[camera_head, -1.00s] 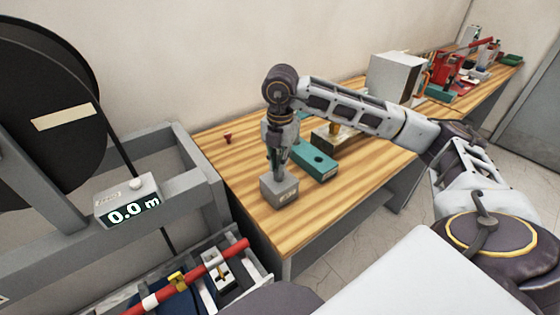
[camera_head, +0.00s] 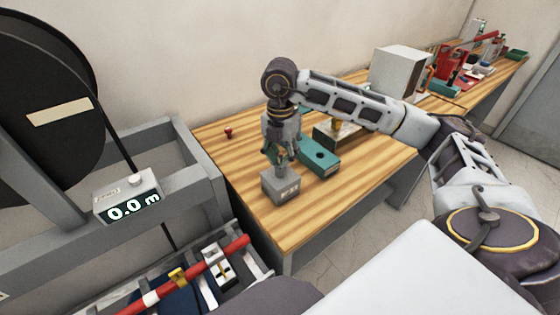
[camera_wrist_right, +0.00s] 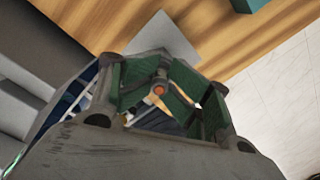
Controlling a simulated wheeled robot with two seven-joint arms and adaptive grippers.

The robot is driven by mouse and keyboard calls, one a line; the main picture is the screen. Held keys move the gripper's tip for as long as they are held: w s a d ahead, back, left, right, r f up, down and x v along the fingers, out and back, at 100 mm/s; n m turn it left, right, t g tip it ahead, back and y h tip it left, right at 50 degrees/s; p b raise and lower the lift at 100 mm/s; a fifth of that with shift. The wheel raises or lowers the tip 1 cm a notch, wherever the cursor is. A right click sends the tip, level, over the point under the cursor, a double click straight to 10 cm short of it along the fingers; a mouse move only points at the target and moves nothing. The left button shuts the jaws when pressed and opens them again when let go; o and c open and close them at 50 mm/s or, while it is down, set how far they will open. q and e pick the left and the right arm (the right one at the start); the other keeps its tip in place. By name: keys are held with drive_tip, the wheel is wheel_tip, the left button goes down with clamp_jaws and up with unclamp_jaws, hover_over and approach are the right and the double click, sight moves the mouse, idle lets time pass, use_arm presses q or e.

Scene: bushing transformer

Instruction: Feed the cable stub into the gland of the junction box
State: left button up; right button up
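The small grey junction box (camera_head: 283,189) stands at the near left of the wooden bench. It also shows in the right wrist view (camera_wrist_right: 164,37). A grey upright piece (camera_head: 281,171) rises from its top. In the wrist view a round dark end with an orange core, apparently the cable stub (camera_wrist_right: 159,90), shows between my fingers. How deep it sits in the gland is hidden. My right gripper (camera_head: 281,155) points down just above the box. Its green-padded fingers (camera_wrist_right: 168,98) look spread around the stub rather than pressed on it. My left gripper is not in view.
A teal block (camera_head: 321,157) with a hole lies just behind the box, with a brass-topped part (camera_head: 337,130) beyond it. A small red knob (camera_head: 228,132) is at the back left. A cable reel (camera_head: 45,115) and meter (camera_head: 128,195) stand left. The front bench surface is clear.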

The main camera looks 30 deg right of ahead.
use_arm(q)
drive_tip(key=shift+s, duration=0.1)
use_arm(e)
drive_tip(key=shift+a+r, duration=0.1)
drive_tip(key=shift+r, duration=5)
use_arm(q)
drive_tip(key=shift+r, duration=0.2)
use_arm(e)
drive_tip(key=shift+r, duration=0.15)
use_arm(q)
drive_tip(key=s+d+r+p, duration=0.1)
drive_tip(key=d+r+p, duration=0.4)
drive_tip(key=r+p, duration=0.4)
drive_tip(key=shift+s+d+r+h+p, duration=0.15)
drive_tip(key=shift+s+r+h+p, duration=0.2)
drive_tip(key=shift+p, duration=0.25)
use_arm(e)
wheel_tip(320, 180, up, 10)
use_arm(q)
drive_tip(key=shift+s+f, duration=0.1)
